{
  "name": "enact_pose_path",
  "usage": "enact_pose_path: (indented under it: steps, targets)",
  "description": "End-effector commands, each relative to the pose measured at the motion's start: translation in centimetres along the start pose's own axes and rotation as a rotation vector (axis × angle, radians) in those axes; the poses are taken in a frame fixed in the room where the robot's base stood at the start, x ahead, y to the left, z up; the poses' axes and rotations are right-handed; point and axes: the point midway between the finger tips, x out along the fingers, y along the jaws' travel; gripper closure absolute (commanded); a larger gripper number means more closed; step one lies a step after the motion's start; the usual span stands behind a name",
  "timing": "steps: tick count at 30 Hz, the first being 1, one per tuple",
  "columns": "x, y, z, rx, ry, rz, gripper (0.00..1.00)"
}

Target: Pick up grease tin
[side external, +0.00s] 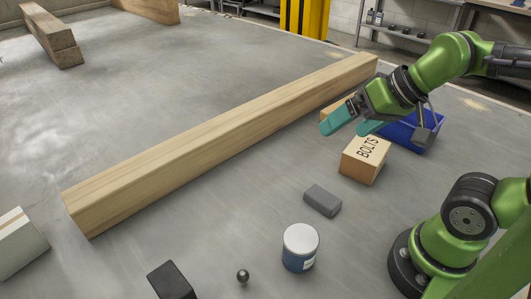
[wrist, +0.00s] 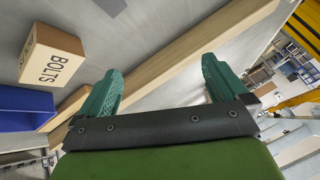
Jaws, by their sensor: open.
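The likely grease tin (side external: 300,247) is a round can with a white lid and a blue band. It stands upright on the floor at the lower middle of the side external view. I cannot read its label, and I do not see it in the wrist view. My gripper (side external: 346,125) has teal fingers and is open, with nothing between them. It is raised above the floor near the bolts box, up and to the right of the tin and well apart from it. The spread fingers (wrist: 160,88) also show in the wrist view.
A long wooden beam (side external: 225,135) crosses the floor. A box marked BOLTS (side external: 362,168) stands by a blue bin (side external: 428,131). A grey block (side external: 322,200), a dark ball-topped knob (side external: 243,275) and a black block (side external: 170,281) lie near the tin. Floor left of the grey block is clear.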

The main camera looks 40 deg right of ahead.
Motion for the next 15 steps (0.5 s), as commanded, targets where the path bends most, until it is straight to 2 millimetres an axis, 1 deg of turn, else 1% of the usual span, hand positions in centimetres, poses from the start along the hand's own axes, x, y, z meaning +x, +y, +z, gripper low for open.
enact_pose_path:
  steps: [4,7,11,12,15]
  targets:
    - [0.1,-0.2,0.1,-0.008,-0.005,-0.005,0.00]
    - [1.0,-1.3,1.1,-0.054,-0.064,-0.020,0.00]
    - [3.3,-4.4,3.4,-0.180,-0.231,-0.025,0.00]
    - [4.1,-5.5,4.4,-0.212,-0.294,-0.011,0.00]
    - [5.7,-7.8,6.9,-0.267,-0.434,0.054,0.00]
